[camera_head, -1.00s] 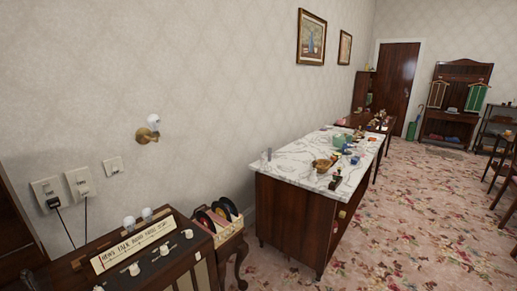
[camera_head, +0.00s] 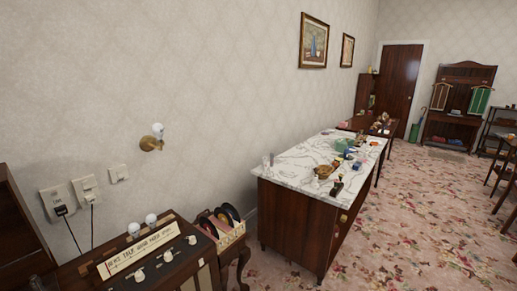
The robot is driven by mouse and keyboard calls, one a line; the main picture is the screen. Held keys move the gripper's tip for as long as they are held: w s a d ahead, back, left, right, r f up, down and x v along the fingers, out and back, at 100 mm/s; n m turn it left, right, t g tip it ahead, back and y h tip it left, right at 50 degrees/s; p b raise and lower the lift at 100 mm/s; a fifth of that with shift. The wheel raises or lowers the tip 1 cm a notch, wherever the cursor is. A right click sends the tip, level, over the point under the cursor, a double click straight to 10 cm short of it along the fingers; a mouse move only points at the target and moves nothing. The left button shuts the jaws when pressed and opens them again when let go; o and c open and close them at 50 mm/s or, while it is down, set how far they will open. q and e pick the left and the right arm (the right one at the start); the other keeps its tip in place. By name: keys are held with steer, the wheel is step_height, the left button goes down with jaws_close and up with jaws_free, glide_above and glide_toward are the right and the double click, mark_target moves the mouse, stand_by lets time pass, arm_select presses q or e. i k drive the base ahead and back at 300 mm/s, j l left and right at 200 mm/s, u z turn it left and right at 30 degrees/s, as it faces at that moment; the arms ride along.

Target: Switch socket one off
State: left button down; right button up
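Two white sockets are on the patterned wall at the left. The leftmost socket (camera_head: 57,199) has a black plug in its lower part, with a dark cord hanging down. The second socket (camera_head: 86,189) stands just right of it, also with a cord running down. Which one is socket one, and the positions of their switches, are too small to tell. A smaller white switch plate (camera_head: 118,173) is further right. Neither of my grippers is in the head view.
A wooden radio (camera_head: 150,255) with knobs and bulbs stands below the sockets. A record rack (camera_head: 224,228) on a small table is beside it. A marble-topped cabinet (camera_head: 290,180) stands along the wall. A wall lamp (camera_head: 152,138) is above. The flowered floor (camera_head: 400,235) at right is clear.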

mark_target(55, 195)
steer(key=u, duration=1.6)
steer(key=i+l+u, duration=0.15)
steer(key=i+l, duration=0.25)
